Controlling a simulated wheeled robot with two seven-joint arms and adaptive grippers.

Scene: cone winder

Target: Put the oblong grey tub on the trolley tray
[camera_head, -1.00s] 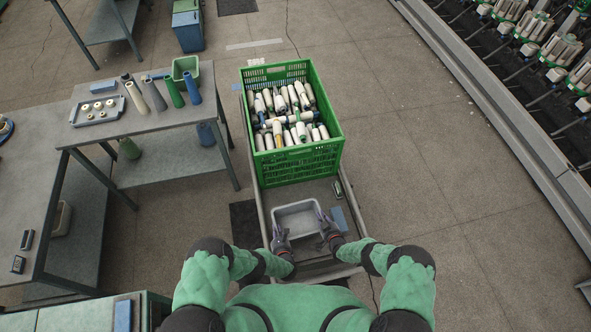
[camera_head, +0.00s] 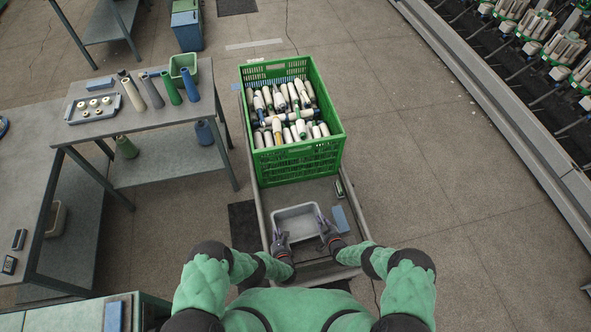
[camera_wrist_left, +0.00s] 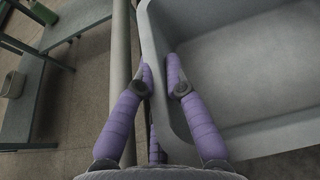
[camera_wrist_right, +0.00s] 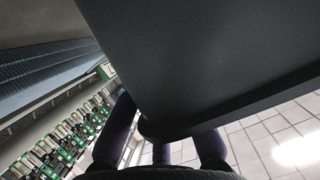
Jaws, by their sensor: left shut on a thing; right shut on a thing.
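The oblong grey tub (camera_head: 297,223) is upright over the near end of the trolley, just in front of the green crate. My left gripper (camera_head: 281,238) is shut on the tub's left wall; in the left wrist view its purple fingers (camera_wrist_left: 160,75) straddle the wall of the tub (camera_wrist_left: 235,75). My right gripper (camera_head: 327,229) is shut on the right wall; in the right wrist view the dark side of the tub (camera_wrist_right: 205,60) hides much of the fingers. The tub looks empty. The trolley tray (camera_head: 290,194) shows around it; I cannot tell whether the tub touches it.
The green crate (camera_head: 300,165) full of bobbins fills the tray's far part. A blue block (camera_head: 340,217) lies right of the tub, a small dark device (camera_head: 339,189) behind it. A table (camera_head: 130,125) with cones stands left; a winding machine (camera_head: 480,85) runs along the right.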

